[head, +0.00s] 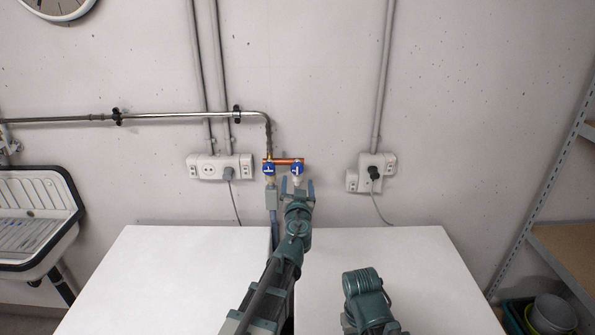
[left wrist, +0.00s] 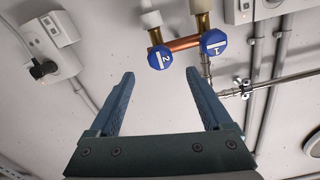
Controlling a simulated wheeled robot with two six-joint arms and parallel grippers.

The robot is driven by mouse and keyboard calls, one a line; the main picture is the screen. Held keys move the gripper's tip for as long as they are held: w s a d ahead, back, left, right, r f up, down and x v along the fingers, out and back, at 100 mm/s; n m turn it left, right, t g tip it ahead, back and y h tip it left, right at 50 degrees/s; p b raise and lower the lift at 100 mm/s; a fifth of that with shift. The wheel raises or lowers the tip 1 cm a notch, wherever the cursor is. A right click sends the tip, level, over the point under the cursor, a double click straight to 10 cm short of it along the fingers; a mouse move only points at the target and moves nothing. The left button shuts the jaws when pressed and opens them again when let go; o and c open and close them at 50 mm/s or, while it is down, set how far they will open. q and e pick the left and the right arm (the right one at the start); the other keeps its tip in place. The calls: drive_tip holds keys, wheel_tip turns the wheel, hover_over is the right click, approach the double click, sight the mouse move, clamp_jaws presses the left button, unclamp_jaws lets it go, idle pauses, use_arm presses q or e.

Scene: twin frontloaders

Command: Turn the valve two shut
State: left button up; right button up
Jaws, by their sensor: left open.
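Valve two is a blue round handle (head: 297,168) on the right end of a short copper pipe on the wall. It also shows in the left wrist view, as a blue knob marked 2 (left wrist: 160,57) with a white bar. Valve one (head: 269,169) is a similar blue knob to its left in the head view, marked 1 in the left wrist view (left wrist: 213,43). My left gripper (head: 297,184) is open and empty, just in front of and below valve two. In the left wrist view its spread fingers (left wrist: 160,75) point toward valve two, apart from it. My right gripper is not in view.
Sockets with plugged cords (head: 220,168) (head: 371,172) flank the valves. A metal pipe (head: 180,116) runs left along the wall. A sink (head: 35,220) is at left, shelving (head: 560,250) at right.

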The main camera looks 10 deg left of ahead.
sight(297, 171)
use_arm(q)
drive_tip(key=x, duration=0.8)
drive_tip(key=shift+w, duration=0.3)
clamp_jaws()
